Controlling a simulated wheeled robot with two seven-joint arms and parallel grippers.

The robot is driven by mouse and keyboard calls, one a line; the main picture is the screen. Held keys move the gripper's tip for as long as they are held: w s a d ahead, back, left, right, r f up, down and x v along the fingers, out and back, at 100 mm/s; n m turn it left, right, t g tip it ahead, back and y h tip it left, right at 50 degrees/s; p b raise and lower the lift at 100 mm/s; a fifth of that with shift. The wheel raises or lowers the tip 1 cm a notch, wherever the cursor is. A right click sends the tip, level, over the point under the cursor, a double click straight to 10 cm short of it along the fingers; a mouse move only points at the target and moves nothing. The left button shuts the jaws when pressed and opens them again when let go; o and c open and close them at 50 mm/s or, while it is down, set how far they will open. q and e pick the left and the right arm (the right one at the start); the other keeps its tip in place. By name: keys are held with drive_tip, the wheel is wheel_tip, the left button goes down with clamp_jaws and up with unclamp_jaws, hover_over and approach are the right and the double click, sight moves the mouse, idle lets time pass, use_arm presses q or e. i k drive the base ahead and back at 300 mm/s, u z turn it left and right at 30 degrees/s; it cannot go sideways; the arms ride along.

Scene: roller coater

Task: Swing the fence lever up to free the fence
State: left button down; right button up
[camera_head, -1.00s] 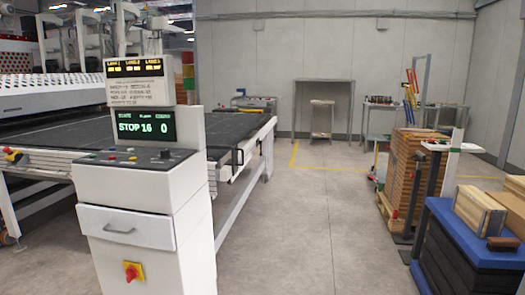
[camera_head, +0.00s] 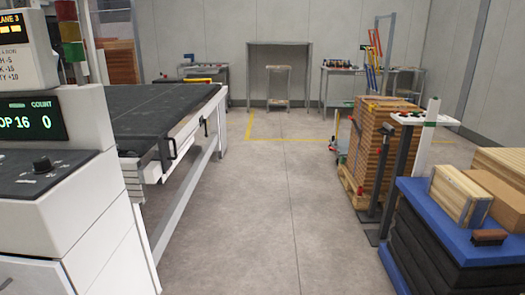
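The conveyor table (camera_head: 150,112) with a dark top stands left of centre. Two small black handle-like parts show on its near right side, one at the corner (camera_head: 172,148) and one farther along the edge (camera_head: 206,127). I cannot tell whether either is the fence lever, or make out the fence itself. Neither of my grippers is in view.
A white control console (camera_head: 75,190) fills the left side. A blue-topped stand (camera_head: 415,195) with wooden boxes is at the right, beside a post-mounted button panel (camera_head: 412,118) and stacked brown boards (camera_head: 383,140). The grey floor (camera_head: 275,210) between is clear.

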sight(205, 120)
drive_tip(key=u, duration=0.05)
drive_tip(key=i, duration=3.9)
drive_tip(key=u, duration=0.15)
